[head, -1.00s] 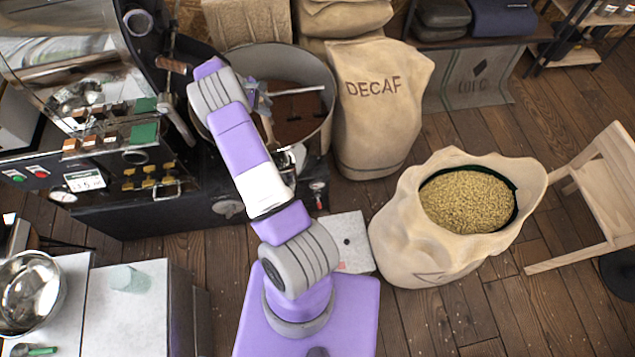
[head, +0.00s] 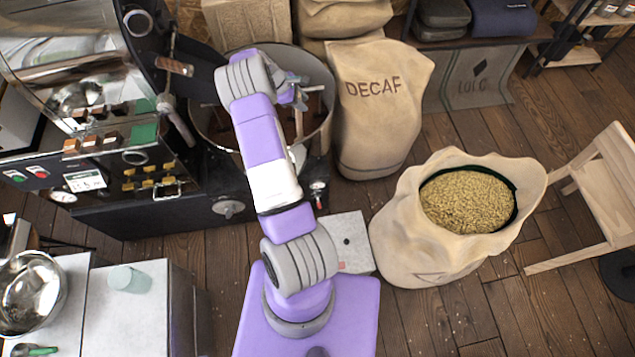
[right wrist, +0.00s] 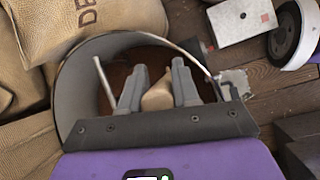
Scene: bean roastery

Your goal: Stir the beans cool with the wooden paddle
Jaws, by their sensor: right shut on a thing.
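The round cooling bin (head: 318,72) stands beside the roaster, with a brown layer of beans (head: 314,106) inside. My right gripper (head: 294,92) is over the bin, seen from above and partly covered by its own wrist. In the right wrist view, my right gripper (right wrist: 158,88) is shut on the wooden paddle (right wrist: 158,97), whose tan handle shows between the fingers. The paddle's lower end is hidden, so I cannot tell how deep it sits in the beans. The bin's grey wall (right wrist: 84,92) curves around the fingers there. My left gripper is not in view.
The black roaster (head: 150,205) adjoins the bin on the left. A DECAF sack (head: 380,120) stands close to the bin's right side. An open sack of pale beans (head: 415,245) is on the floor further right. A light rod (right wrist: 103,82) rises inside the bin.

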